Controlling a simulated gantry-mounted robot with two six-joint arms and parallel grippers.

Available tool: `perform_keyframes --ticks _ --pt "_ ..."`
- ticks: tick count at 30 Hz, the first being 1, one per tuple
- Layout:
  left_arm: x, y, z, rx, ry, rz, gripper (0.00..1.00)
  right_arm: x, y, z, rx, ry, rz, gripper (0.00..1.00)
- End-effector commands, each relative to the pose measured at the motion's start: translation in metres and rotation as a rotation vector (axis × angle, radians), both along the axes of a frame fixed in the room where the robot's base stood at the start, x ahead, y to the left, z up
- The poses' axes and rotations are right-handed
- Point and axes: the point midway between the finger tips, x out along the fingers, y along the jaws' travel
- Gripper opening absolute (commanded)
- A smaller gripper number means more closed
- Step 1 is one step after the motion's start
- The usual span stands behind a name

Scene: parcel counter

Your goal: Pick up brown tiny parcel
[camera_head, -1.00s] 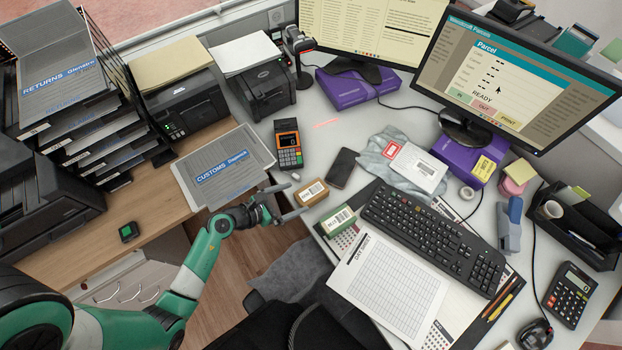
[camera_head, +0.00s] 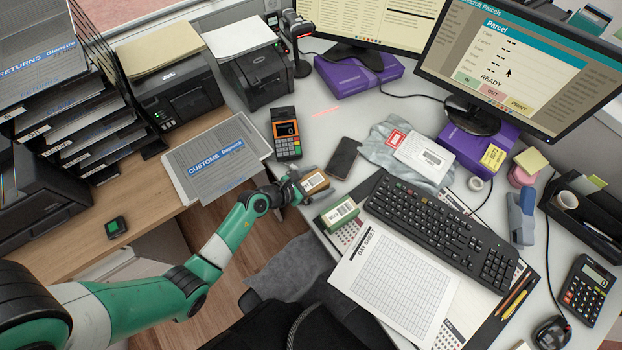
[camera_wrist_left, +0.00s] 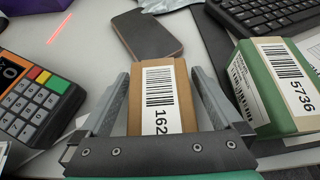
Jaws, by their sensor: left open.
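The brown tiny parcel (camera_head: 314,183) is a small box with a white barcode label, lying near the edge of the light desk. My left gripper (camera_head: 306,184) reaches it from the left in the head view. In the left wrist view the brown parcel (camera_wrist_left: 162,92) stands between the two fingers of my left gripper (camera_wrist_left: 161,95). The fingers are open, one along each side, with a narrow gap visible by the right finger. The parcel still rests on the desk. My right gripper is not in view.
A green parcel (camera_head: 340,212) lies close on the right. A card terminal (camera_head: 286,133) stands to the left and a dark phone (camera_head: 344,158) lies just behind. The keyboard (camera_head: 437,228) and day sheet (camera_head: 394,284) fill the desk to the right.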

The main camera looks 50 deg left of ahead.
Motion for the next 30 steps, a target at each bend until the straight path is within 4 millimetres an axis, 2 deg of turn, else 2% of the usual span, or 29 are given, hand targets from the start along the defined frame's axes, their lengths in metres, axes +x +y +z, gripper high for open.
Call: perform_keyframes --ticks 2,15,18,25,30 --pt "0.0 0.0 0.001 0.0 0.0 0.0 1.0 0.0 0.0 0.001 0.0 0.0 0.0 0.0" --pt "-0.001 0.0 0.001 0.001 0.0 0.0 0.21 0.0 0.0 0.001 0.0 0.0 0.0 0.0" --pt "0.0 0.0 0.001 0.001 -0.001 0.0 0.07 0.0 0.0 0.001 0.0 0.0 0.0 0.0" --pt "0.0 0.0 0.005 0.001 -0.001 0.0 0.07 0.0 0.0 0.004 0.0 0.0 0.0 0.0" --pt "0.0 0.0 0.038 0.002 -0.003 0.0 0.06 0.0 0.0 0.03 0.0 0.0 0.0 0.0"
